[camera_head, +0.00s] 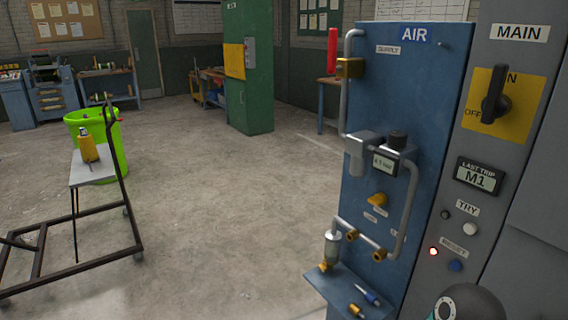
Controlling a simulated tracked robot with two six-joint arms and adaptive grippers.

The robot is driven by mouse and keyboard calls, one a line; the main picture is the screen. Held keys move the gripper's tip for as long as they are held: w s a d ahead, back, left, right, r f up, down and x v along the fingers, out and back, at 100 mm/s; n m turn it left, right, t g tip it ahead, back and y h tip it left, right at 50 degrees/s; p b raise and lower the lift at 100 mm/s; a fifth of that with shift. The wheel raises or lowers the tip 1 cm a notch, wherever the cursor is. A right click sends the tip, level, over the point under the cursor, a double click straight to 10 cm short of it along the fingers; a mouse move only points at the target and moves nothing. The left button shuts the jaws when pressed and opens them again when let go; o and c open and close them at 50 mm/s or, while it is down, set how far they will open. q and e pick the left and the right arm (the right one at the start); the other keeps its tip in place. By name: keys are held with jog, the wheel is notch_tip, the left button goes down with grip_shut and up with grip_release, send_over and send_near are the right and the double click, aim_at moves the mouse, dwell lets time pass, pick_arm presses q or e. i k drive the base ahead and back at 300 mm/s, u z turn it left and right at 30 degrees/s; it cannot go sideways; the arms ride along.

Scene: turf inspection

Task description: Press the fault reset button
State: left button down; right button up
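A round blue button (455,266) sits low on the grey MAIN panel (513,60) at the right, just below a small tilted label (454,248) that seems to read RESET. A red lamp (433,252) glows to the left of that label. A display (480,177) above reads LAST TRIP M1. A white button (470,229) sits below the TRY label (467,207), with a small dark round fitting (445,214) to its left. A dark rounded link of mine shows at the bottom edge, below the blue button and apart from it. Neither gripper shows.
A black rotary handle (495,95) stands out from a yellow plate. The blue AIR panel (428,75) with pipes and a small shelf (345,290) stands left of the grey panel. A cart (75,255) and green bin (88,125) are at left. The middle floor is clear.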

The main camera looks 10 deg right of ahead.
aim_at(456, 265)
jog(key=u, duration=1.35)
jog(key=i, duration=0.1)
jog(key=z, duration=2.7)
